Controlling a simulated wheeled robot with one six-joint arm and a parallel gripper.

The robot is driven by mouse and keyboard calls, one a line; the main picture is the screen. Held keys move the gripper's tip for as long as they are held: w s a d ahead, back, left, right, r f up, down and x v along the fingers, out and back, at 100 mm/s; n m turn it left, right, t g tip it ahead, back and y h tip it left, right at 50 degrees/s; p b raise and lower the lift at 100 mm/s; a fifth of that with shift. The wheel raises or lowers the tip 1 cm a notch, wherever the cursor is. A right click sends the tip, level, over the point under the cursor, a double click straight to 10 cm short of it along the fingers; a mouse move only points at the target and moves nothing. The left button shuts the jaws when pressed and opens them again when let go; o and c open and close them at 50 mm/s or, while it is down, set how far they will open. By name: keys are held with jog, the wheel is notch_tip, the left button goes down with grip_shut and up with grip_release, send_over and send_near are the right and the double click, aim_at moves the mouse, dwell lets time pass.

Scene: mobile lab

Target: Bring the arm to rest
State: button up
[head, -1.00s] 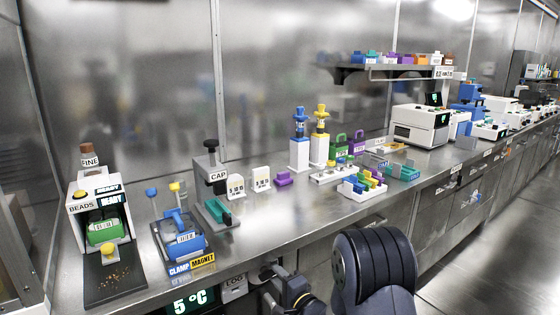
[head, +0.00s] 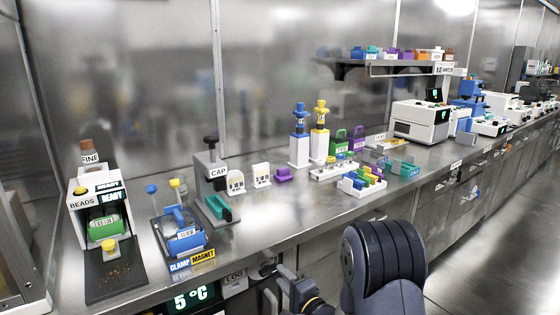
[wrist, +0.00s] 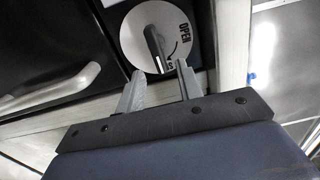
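My arm (head: 385,265) shows at the bottom of the head view, a dark ribbed link in front of the bench's front edge. In the wrist view my gripper (wrist: 160,78) has its two grey fingers spread apart with nothing held between them. Beyond the fingertips is a round white dial (wrist: 155,37) with a dark handle and the word OPEN. I cannot tell from the wrist view whether the fingertips touch the dial.
The steel bench (head: 290,222) carries a bead dispenser (head: 100,225), a blue clamp magnet rack (head: 183,240), a cap press (head: 213,180), a colourful tube rack (head: 362,182) and white instruments (head: 421,123). Floor (head: 500,260) is clear at right.

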aim_at(276, 271)
jog(key=x, duration=0.3)
jog(key=shift+w+a, duration=0.2)
jog(key=shift+s+r+n+b, duration=0.1)
jog(key=shift+r+n+b, duration=0.15)
jog(key=shift+n, duration=1.1)
jog(key=shift+s+r+n+b, duration=0.1)
jog(key=shift+r+n+b, duration=0.1)
jog(key=shift+n, duration=1.15)
